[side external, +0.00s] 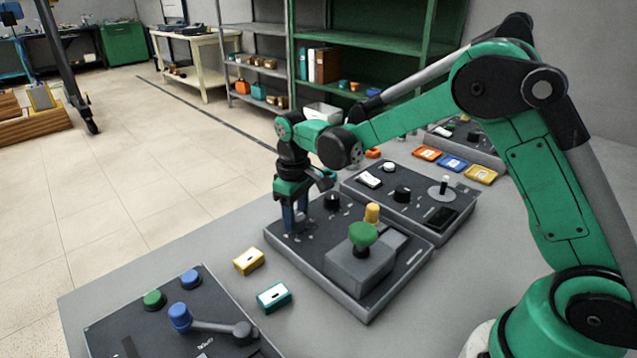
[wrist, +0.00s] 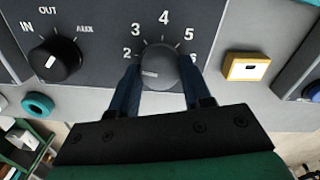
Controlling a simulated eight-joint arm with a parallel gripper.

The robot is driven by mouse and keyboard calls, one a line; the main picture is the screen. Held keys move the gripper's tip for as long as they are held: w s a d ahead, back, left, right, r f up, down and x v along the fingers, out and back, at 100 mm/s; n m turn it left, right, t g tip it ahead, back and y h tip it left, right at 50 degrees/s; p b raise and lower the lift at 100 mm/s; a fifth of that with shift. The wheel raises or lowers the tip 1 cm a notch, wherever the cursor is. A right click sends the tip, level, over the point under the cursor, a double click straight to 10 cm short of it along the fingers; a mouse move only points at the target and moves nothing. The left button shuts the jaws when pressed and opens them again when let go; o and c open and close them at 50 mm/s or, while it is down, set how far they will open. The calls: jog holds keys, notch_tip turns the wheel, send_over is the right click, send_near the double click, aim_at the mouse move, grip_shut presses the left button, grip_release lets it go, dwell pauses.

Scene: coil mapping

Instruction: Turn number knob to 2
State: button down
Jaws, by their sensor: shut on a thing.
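The number knob (wrist: 160,67) is a round dark grey knob on a dark panel (wrist: 105,25). The numbers 2 to 6 show around it in the wrist view, with 4 at the top. A short white mark lies on its left side, lower than the printed 2; I cannot tell exactly which number it points at. My gripper (wrist: 160,80) is shut on the knob, with one blue finger on each side. In the side external view my gripper (side external: 295,220) points down at the left part of the panel, and the knob is hidden by the fingers.
A black IN/OUT/AUX knob (wrist: 55,60) sits left of the number knob. A yellow box (side external: 248,261) and a teal box (side external: 273,297) lie in front. Other panels stand on both sides.

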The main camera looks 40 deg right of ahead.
aim_at(296, 216)
jog(key=shift+c, duration=1.9)
grip_release()
jog(key=shift+r, duration=2.8)
